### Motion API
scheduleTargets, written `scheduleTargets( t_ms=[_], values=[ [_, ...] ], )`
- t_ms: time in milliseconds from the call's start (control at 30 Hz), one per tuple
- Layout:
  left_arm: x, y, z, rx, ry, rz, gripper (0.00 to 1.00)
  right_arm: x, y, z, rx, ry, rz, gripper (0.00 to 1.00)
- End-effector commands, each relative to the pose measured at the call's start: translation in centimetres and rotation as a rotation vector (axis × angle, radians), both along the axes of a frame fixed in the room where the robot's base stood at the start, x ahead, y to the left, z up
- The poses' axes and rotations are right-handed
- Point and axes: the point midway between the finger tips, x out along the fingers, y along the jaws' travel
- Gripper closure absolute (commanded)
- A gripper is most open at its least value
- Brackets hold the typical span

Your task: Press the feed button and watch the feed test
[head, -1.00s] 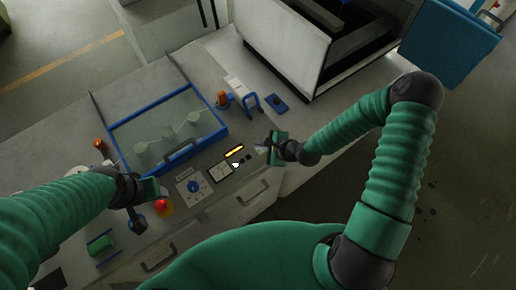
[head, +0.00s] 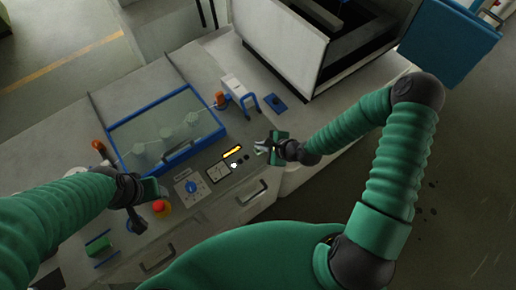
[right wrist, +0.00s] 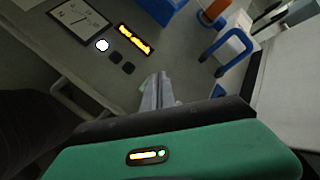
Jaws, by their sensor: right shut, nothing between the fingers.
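The control panel holds a lit white round button (head: 234,165), also seen in the right wrist view (right wrist: 102,45). Two small dark buttons (right wrist: 121,62) sit beside it. No label is readable, so I cannot tell which is the feed button. A lit amber display (head: 232,151) is just above them; it also shows in the right wrist view (right wrist: 135,38). My right gripper (head: 262,147) is shut and empty, its tips right of the buttons and apart from them in the right wrist view (right wrist: 158,78). My left gripper (head: 140,208) hangs by the red button; its jaw opening is unclear.
A dial gauge (head: 218,171), a blue knob (head: 192,187) and a red mushroom button (head: 160,207) share the panel. A blue-framed clear cover (head: 180,155) lies behind. A blue handle (head: 250,103) stands close beyond my right gripper. An open cabinet (head: 290,50) is at the back.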

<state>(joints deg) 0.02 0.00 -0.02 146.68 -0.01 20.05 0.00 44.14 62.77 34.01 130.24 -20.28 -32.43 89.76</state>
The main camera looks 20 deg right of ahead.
Motion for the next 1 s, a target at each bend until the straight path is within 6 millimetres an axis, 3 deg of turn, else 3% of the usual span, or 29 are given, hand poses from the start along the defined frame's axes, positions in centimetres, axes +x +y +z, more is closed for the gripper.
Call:
scheduleTargets(
  t_ms=[1000],
  values=[
    [0.0,0.0,-0.6,0.000,0.000,-0.001,0.44,-0.1,-0.7,-1.2,-0.001,0.000,-0.001,1.00]
  ],
)
